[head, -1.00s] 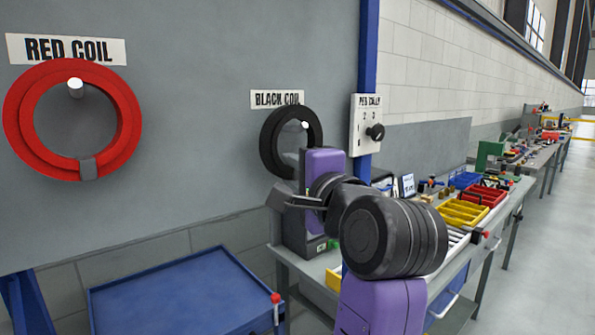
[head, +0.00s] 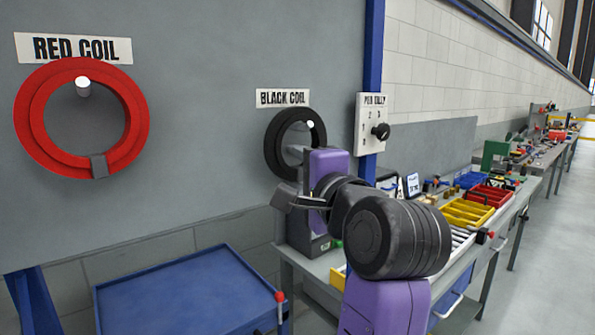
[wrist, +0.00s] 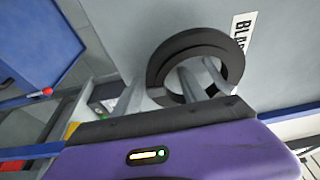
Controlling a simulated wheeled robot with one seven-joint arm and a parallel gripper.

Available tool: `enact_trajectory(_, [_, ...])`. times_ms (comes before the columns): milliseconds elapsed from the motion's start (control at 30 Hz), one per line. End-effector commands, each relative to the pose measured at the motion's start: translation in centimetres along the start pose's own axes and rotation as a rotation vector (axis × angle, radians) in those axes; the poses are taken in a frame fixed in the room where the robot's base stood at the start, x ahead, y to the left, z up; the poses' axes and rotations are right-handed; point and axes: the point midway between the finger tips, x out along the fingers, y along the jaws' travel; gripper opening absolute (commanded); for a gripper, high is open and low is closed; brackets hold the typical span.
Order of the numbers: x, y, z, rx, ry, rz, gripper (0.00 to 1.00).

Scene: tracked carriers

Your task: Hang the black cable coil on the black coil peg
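The black cable coil (head: 270,152) is a dark ring upright against the grey panel, below the BLACK COIL sign (head: 283,98). The pale tip of the black coil peg (head: 310,124) shows inside the ring, near its upper inner edge. In the wrist view the coil (wrist: 165,58) surrounds the peg (wrist: 215,76). My gripper (wrist: 160,92) is at the coil's lower rim, one grey finger outside the ring and one in its opening. The fingers stand apart, with visible space beside the rim. In the head view my purple hand hides the coil's lower right.
A red coil (head: 30,115) hangs on its own peg (head: 83,87) at left. A blue-topped cart (head: 185,295) stands below. A dial plate (head: 369,115) is right of the black coil. A workbench with yellow (head: 468,212) and red bins runs along the right wall.

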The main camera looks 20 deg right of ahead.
Motion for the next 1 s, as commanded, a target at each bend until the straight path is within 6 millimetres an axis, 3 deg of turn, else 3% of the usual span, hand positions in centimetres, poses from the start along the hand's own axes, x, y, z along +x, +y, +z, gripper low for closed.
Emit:
enact_trajectory(267, [-0.4, 0.1, 0.0, 0.000, 0.000, 0.002, 0.50])
enact_trajectory(700, [-6.7, 0.1, 0.0, 0.000, -0.001, -0.001, 0.50])
enact_trajectory(1000, [-7.8, 0.0, 0.0, -0.015, 0.000, 0.000, 0.50])
